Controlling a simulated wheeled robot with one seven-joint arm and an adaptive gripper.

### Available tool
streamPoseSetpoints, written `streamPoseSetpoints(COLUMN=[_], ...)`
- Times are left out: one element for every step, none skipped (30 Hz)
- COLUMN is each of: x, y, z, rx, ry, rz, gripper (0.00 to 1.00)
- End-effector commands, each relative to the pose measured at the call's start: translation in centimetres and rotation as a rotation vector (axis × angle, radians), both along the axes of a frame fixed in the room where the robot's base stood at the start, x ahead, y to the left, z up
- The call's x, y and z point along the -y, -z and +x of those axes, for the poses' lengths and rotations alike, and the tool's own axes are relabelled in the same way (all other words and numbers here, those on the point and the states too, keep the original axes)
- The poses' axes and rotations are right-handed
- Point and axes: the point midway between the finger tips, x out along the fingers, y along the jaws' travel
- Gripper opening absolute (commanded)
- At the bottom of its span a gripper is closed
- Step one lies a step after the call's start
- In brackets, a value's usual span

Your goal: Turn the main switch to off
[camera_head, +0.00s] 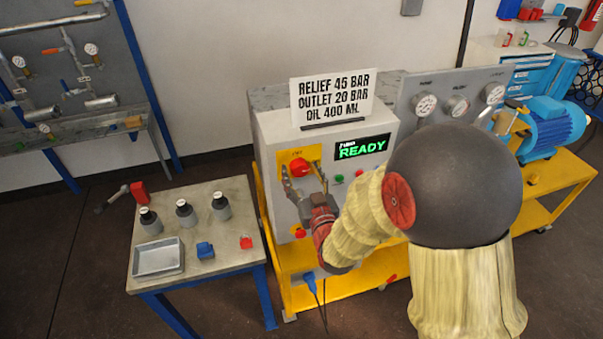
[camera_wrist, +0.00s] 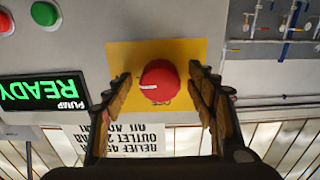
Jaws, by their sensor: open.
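The main switch is a round red knob (camera_head: 300,167) on a yellow plate (camera_head: 287,156) at the upper left of the grey control box front. In the wrist view, which shows the panel upside down, the red knob (camera_wrist: 158,82) has a small white mark on its left side. My gripper (camera_head: 305,182) is open in front of the knob. In the wrist view its two fingers (camera_wrist: 160,88) stand on either side of the knob, with a visible gap at each side. Whether the fingertips reach the knob's depth cannot be told.
A display reading READY (camera_head: 362,149) is right of the switch, with green and red buttons (camera_wrist: 44,13) by it. A sign (camera_head: 333,98) stands on the box. A side table (camera_head: 150,200) with bottles and a tray is at left. Gauges (camera_head: 425,104) are at right.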

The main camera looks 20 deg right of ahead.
Motion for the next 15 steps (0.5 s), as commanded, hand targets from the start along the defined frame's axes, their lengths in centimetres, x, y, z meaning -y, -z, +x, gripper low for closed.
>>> streamPoseSetpoints(x=[0.00,0.00,0.00,0.00,0.00,0.00,0.00,0.00,0.00,0.00,0.00,0.00,0.00,0.00,0.00], y=[0.00,0.00,0.00,0.00,0.01,0.01,0.01,0.01,0.01,0.01,0.01,0.01,0.01,0.01,0.01], z=[-0.01,-0.01,-0.02,-0.02,-0.02,-0.02,-0.02,-0.02,-0.03,-0.03,-0.03,-0.03,-0.03,-0.03,-0.03], rx=[0.000,0.000,0.000,0.000,0.000,0.000,0.000,0.000,0.000,0.000,0.000,0.000,0.000,0.000,0.000], ry=[0.000,0.000,0.000,0.000,0.000,0.000,0.000,0.000,0.000,0.000,0.000,0.000,0.000,0.000,0.000], rz=[0.000,0.000,0.000,0.000,0.000,0.000,0.000,0.000,0.000,0.000,0.000,0.000,0.000,0.000,0.000], gripper=[0.56,0.54,0.52,0.50,0.48,0.46,0.44,0.43,0.41,0.39,0.37,0.35,0.33,0.31,0.29])
